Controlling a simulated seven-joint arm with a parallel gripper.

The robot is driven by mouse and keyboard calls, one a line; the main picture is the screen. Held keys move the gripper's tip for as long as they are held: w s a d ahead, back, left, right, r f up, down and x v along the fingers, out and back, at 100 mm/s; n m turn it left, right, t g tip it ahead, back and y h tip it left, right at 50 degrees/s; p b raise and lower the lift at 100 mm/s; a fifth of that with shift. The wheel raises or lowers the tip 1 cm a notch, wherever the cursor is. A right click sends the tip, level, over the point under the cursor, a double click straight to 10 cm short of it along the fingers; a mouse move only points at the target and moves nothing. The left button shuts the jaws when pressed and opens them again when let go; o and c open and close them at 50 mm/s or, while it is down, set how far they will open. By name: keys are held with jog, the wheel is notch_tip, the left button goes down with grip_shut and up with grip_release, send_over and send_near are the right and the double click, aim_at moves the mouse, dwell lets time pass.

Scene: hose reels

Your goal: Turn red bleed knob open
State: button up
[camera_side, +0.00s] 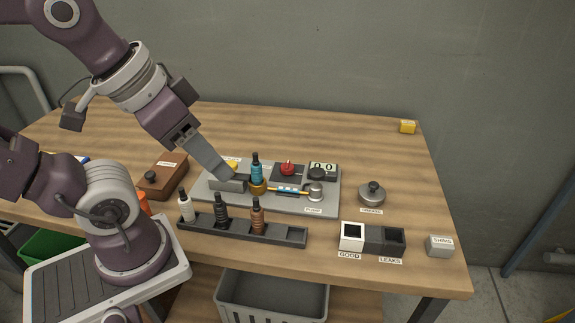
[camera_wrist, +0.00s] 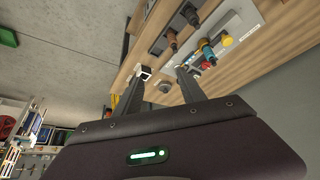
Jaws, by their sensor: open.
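The red knob (camera_side: 287,168) sits on a dark square block on the grey plate (camera_side: 325,201), right of a teal bottle (camera_side: 257,170) with a black cap. My gripper (camera_side: 230,178) is over the left part of the plate, left of the teal bottle and apart from the knob. In the wrist view my gripper (camera_wrist: 163,74) has its two fingers spread with nothing held between them.
A black rack (camera_side: 280,234) with several bottles stands in front of the plate. A counter (camera_side: 323,167) and a small pump-like metal piece (camera_side: 315,192) are near the knob. GOOD and LEAKS bins (camera_side: 352,245) stand front right.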

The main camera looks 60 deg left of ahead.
jog(key=shift+o, duration=0.3)
jog(key=w+a+n+g, duration=0.1)
jog(key=w+n, duration=0.3)
jog(key=w, duration=0.2)
jog(key=shift+w+a+r, duration=0.25)
jog(key=shift+w+r, duration=0.05)
jog(key=shift+r, duration=0.15)
jog(key=n+g, duration=0.4)
jog(key=n, duration=1.2)
send_over(287, 164)
notch_tip(287, 164, down, 16)
jog(key=shift+s+d+f, duration=0.1)
jog(key=shift+d, duration=0.05)
jog(key=shift+g, duration=0.3)
jog(key=f, duration=0.7)
jog(key=shift+a, duration=0.2)
jog(key=shift+f, duration=0.4)
